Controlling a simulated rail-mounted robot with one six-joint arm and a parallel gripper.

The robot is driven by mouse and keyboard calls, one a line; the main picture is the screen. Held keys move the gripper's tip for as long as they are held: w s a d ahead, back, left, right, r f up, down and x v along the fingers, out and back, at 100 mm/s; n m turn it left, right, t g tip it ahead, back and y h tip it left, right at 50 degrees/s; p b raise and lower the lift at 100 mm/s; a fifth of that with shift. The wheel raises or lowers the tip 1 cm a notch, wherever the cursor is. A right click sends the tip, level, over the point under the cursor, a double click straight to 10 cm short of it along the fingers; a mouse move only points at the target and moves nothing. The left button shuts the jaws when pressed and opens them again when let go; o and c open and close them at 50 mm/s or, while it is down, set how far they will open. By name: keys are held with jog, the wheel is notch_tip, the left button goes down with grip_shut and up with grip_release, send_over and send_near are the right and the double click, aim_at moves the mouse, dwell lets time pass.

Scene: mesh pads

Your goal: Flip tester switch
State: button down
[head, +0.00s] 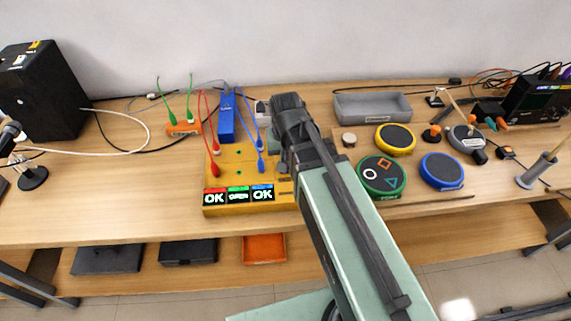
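The yellow tester (228,210) sits near the front edge of the bench, left of my arm. Its three small displays read OK under red, OPEN under green and OK under blue. Red leads (215,168) and blue leads (261,163) stand on its top. Green leads (190,108) stand at a small orange block (183,128) behind it. My arm reaches across the tester's right side and covers it. Small dark parts show beside the arm there; I cannot tell whether they belong to the switch. No gripper fingers can be made out.
A blue block (227,122) stands behind the tester. Round pads, yellow (396,138), green (382,176) and blue (442,171), lie to the right. A grey tray (372,107) is behind them. A black box (42,90) stands far left. The bench between is mostly clear except cables.

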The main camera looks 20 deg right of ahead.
jog(key=shift+f+b, duration=1.25)
dwell(0.9)
jog(key=shift+r, duration=0.1)
notch_tip(320, 180, up, 7)
jog(key=p, duration=0.7)
jog(key=shift+s, duration=0.1)
jog(key=s+n, duration=0.1)
jog(key=s, duration=0.1)
jog(key=s+n, duration=0.1)
jog(key=s, duration=0.2)
jog(key=shift+s+d, duration=0.15)
jog(key=shift+s, duration=0.05)
dwell(0.5)
